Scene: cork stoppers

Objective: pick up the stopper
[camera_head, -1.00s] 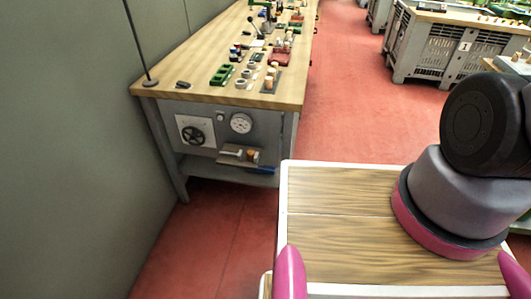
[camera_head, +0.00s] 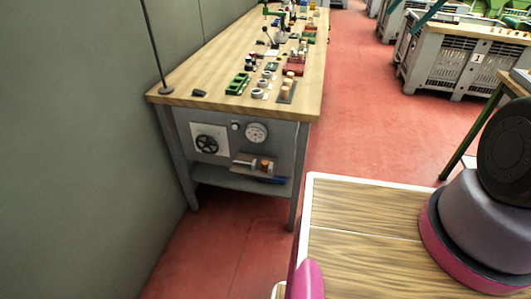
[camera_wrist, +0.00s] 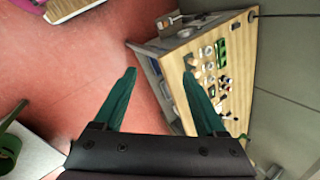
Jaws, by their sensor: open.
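Small tan, cork-coloured stoppers (camera_head: 288,83) stand on a dark plate near the front right of the workbench top in the head view. I cannot tell which one the task means. In the wrist view the bench top with its small objects shows at the right, and tan pieces (camera_wrist: 189,61) lie near its edge, partly beside a finger. The head view does not show my gripper.
The wooden workbench (camera_head: 215,100) stands against a grey wall (camera_head: 70,150). A green tray (camera_head: 238,84), a red block (camera_head: 295,68) and several small parts crowd its top. Its lower shelf (camera_head: 220,178) holds tools. Grey crates (camera_head: 462,62) stand at the back right. Red floor (camera_head: 365,110) is clear between.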

